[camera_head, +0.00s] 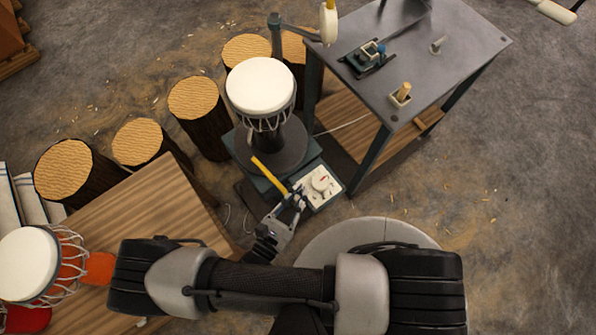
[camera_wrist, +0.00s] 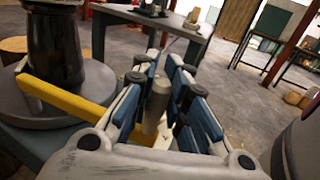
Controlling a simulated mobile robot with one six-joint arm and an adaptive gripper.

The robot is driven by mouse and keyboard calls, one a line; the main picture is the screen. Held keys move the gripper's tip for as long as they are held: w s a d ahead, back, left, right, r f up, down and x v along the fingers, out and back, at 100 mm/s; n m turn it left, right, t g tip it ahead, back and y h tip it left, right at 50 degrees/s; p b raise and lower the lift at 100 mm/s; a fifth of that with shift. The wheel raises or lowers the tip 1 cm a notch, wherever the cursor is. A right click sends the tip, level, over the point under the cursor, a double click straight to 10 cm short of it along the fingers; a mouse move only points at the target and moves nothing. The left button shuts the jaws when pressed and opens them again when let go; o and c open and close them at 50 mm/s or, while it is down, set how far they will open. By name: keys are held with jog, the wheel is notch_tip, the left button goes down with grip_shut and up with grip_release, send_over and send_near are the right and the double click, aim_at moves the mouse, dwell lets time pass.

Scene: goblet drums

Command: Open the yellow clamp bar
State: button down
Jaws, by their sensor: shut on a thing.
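The yellow clamp bar (camera_head: 268,173) lies low beside the dark foot of a goblet drum (camera_head: 260,88) on a round grey turntable. In the wrist view the bar (camera_wrist: 65,98) runs from the left, past the drum's foot, to my gripper. My gripper (camera_head: 299,196) is at the bar's near right end. In the wrist view its blue-padded fingers (camera_wrist: 160,85) are shut around an upright grey-beige post (camera_wrist: 157,102), which appears to be the bar's handle. The join between post and bar is hidden by the left finger.
A white control panel with a dial (camera_head: 320,187) stands close right of my gripper. A grey metal table (camera_head: 440,50) with small tools is behind it. Log stumps (camera_head: 197,97) stand at left. A wooden bench (camera_head: 140,225) is at front left. The floor at right is clear.

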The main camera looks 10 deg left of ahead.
jog(key=shift+d+f, duration=0.2)
jog(key=c, duration=1.5)
grip_release()
jog(key=shift+r, duration=0.1)
jog(key=shift+a, duration=0.1)
jog(key=v, duration=1.2)
